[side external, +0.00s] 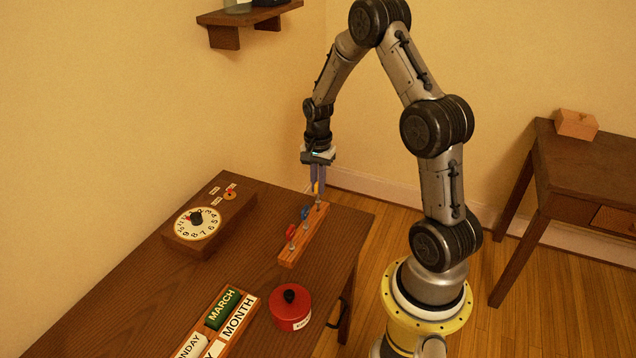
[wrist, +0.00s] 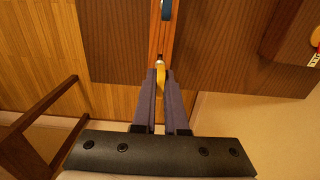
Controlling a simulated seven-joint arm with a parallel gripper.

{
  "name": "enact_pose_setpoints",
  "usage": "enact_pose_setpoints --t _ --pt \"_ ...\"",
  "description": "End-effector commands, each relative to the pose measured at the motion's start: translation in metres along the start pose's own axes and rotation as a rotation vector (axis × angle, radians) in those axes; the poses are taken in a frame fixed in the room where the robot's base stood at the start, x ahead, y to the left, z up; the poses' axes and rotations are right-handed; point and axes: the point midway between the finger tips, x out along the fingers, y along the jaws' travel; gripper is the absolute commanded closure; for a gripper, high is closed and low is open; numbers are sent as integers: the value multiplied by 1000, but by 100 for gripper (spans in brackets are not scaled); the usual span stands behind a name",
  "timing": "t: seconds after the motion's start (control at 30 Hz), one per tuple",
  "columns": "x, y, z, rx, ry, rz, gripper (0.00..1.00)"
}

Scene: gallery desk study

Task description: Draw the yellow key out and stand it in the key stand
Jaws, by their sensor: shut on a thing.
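The yellow key (side external: 315,187) is between the fingers of my gripper (side external: 317,186), which is shut on it. The key is roughly upright at the far end of the wooden key stand (side external: 288,261). A grey shaft shows below the fingers, close to the stand's top; I cannot tell whether it is seated. A blue key (side external: 305,212) and a red key (side external: 291,231) stand along the same strip. In the wrist view, the yellow key (wrist: 160,75) shows between my fingertips (wrist: 160,80), with the blue key (wrist: 166,10) farther along the strip.
A brown box with a white number dial (side external: 197,223) and an orange disc (side external: 230,195) stands left of the stand. A red lidded pot (side external: 290,308) and calendar blocks (side external: 222,308) are nearer the camera. The desk's right edge (side external: 362,240) is near the stand.

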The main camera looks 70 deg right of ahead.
Motion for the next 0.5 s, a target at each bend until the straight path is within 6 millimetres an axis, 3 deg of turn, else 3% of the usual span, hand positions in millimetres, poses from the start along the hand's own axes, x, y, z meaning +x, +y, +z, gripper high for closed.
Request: enact_pose_setpoints --t 0.5 --pt "9 0 0 0 0 0 100"
